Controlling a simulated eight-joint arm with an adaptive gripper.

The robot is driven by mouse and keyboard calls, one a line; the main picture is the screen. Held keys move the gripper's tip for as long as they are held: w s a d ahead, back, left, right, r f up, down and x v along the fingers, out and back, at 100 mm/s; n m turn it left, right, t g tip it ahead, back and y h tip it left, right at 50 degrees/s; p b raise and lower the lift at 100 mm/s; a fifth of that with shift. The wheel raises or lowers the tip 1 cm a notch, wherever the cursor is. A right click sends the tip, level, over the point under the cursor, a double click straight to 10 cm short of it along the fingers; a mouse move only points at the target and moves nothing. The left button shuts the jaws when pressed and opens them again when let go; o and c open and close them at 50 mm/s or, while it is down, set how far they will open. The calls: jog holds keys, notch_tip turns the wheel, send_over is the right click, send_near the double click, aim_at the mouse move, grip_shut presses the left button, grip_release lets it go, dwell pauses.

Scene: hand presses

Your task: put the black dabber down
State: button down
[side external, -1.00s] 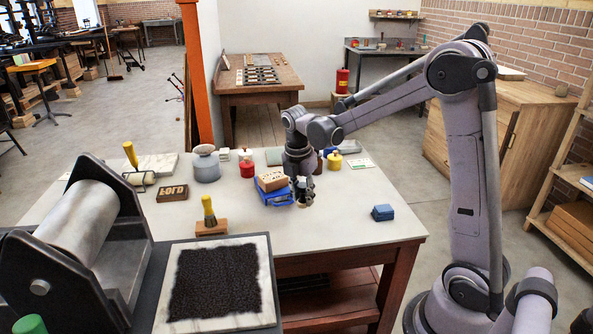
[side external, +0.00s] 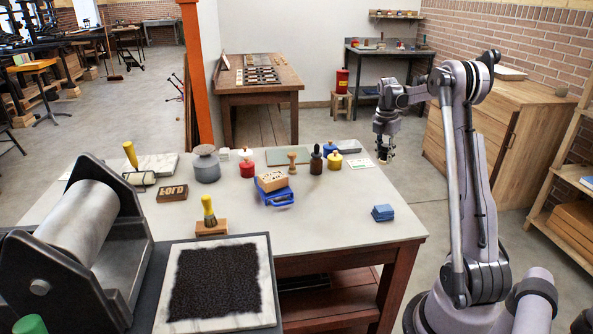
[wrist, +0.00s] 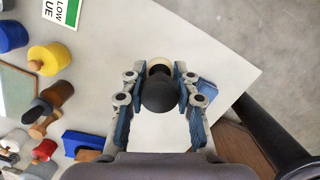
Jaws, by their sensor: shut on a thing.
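The black dabber (wrist: 160,92) is a dark rounded thing with a pale round part at its far side, seen in the wrist view. My gripper (wrist: 157,80) is shut on it, with a finger on each side. In the side view my gripper (side external: 385,158) hangs just off the right edge of the table (side external: 345,218), toward the back. The dabber is small and partly hidden by the fingers there. It is held in the air, apart from the tabletop.
A wooden block (side external: 271,181) rests on a blue tray (side external: 281,199). A small blue box (side external: 382,212) is at the right.

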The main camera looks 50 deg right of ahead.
jog(key=s+d, duration=0.5)
jog(key=d, duration=0.2)
jog(key=shift+m, duration=0.5)
jog(key=w+f, duration=0.2)
jog(key=w, duration=0.1)
jog(key=w+a+f, duration=0.1)
jog(key=w+f, duration=0.2)
jog(key=w, duration=0.1)
jog(key=w+f, duration=0.2)
jog(key=w, duration=0.1)
jog(key=shift+w+a+f, duration=0.15)
jog(key=shift+w+a, duration=0.05)
jog(key=shift+w, duration=0.1)
jog(key=shift+f, duration=1.95)
jog(key=shift+f, duration=0.15)
jog(key=c, duration=1)
grip_release()
